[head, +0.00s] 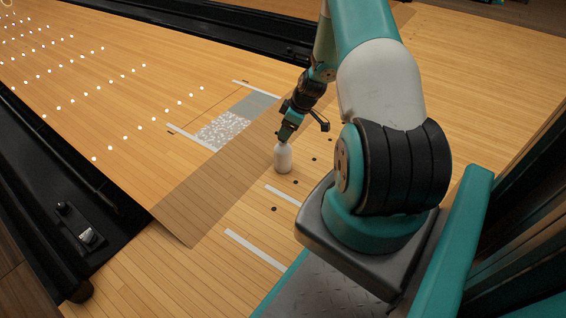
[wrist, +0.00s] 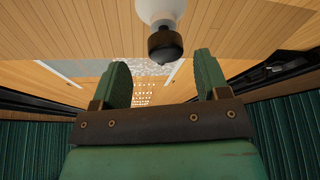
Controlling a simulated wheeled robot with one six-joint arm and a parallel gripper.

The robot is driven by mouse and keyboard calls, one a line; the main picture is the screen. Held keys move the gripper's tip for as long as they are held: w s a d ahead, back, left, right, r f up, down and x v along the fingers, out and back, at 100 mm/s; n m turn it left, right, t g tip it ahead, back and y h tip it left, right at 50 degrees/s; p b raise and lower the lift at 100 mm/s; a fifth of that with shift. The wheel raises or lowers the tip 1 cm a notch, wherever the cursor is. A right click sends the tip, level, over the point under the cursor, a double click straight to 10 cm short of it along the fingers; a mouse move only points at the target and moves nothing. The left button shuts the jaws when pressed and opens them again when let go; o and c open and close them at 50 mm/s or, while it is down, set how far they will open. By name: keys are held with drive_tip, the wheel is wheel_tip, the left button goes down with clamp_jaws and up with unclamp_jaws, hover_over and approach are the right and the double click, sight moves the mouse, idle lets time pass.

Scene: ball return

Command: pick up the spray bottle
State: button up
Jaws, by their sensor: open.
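The spray bottle (head: 283,159) is a small white bottle standing upright on the wooden lane in the head view. In the wrist view its white body (wrist: 160,9) and dark round top (wrist: 165,43) show at the upper middle. My gripper (head: 286,136) is right at the bottle's top in the head view, partly covering it. In the wrist view my gripper (wrist: 162,60) has its two green fingers apart, with the dark top just beyond and between the tips. Nothing is held. Whether the fingers touch the bottle cannot be told.
A speckled pale patch (head: 221,130) and a grey patch (head: 254,106) lie on the lane beyond the bottle. White strips and dark dots mark the floor. A black gutter (head: 40,165) with a small device (head: 88,237) runs along the left. The floor around the bottle is clear.

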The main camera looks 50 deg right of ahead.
sight(282, 152)
drive_tip(key=b+x, duration=0.5)
drive_tip(key=shift+s+a+f, duration=0.15)
drive_tip(key=shift+a, duration=0.1)
drive_tip(key=shift+c, duration=0.2)
clamp_jaws()
